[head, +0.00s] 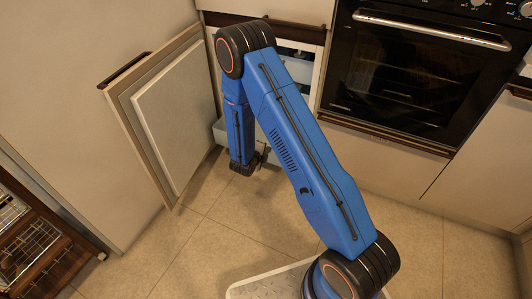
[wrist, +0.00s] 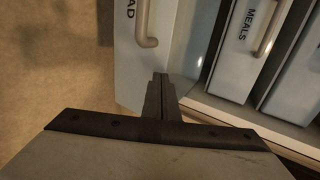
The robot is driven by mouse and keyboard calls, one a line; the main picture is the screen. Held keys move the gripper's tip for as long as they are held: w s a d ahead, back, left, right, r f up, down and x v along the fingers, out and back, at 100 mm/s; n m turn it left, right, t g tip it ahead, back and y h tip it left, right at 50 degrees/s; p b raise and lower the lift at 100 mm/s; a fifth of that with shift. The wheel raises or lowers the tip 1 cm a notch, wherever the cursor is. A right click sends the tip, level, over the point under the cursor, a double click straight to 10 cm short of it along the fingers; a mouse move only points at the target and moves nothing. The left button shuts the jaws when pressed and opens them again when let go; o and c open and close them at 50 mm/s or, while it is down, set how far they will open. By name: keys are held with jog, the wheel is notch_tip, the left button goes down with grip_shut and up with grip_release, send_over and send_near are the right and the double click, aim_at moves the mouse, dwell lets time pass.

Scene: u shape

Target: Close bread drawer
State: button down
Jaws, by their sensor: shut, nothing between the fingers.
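The bread drawer (wrist: 125,65) is pale, with a tan bar handle and the letters "AD" showing at the upper left of the wrist view. It appears to stand out in front of the neighbouring drawers. In the head view a pale drawer edge (head: 218,132) shows low in the open cabinet, mostly hidden by my arm. My gripper (wrist: 161,78) is shut and empty, its fingertips over the right part of the bread drawer's front, below and right of the handle; I cannot tell whether they touch it. In the head view my gripper (head: 263,153) is low before the cabinet.
The cabinet door (head: 170,110) stands open to the left of my arm. A drawer marked "MEALS" (wrist: 238,65) is beside the bread drawer. An oven (head: 415,70) is to the right. An open rack (head: 30,240) stands at lower left. Tiled floor (head: 200,250) is clear in front.

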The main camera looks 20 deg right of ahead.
jog(key=shift+d, duration=0.1)
jog(key=w+d, duration=1.8)
jog(key=w, duration=0.1)
jog(key=shift+w+d+r, duration=0.1)
jog(key=shift+r, duration=0.05)
